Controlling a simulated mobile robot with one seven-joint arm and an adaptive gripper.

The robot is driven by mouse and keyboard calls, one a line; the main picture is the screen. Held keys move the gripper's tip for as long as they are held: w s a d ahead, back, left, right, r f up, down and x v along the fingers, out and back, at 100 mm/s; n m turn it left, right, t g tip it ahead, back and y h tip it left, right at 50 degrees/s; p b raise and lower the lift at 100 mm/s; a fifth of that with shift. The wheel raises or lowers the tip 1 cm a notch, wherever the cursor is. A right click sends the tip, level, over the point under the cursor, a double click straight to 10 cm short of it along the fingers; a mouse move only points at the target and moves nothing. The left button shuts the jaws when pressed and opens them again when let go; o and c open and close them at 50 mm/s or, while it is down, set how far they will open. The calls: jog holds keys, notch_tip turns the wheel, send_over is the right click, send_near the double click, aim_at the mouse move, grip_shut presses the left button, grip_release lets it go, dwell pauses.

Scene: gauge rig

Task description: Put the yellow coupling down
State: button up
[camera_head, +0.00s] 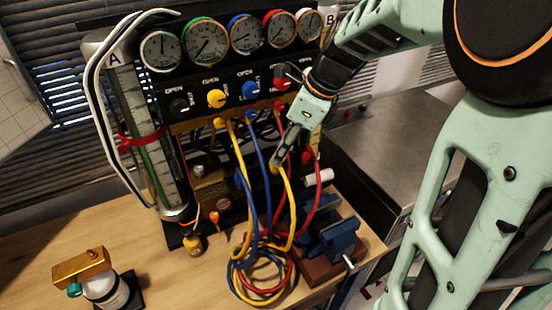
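My gripper (282,158) reaches in from the upper right and points down in front of the gauge panel. Its fingers are closed around the yellow coupling (276,169), of which only a small yellow part shows at the fingertips. A yellow hose (291,205) runs down from it towards the coiled hoses on the bench. The gripper hides the rest of the coupling.
The gauge panel (198,86) carries several dials and coloured knobs. Blue and red hoses hang close by my gripper. A blue vise (328,238) stands at right, a brass-topped device (82,268) at front left. The wooden bench (180,285) is clear between them, left of the coiled hoses.

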jog(key=v, duration=0.6)
jog(key=shift+d+r, duration=0.2)
jog(key=shift+r, duration=0.15)
jog(key=shift+s, duration=0.1)
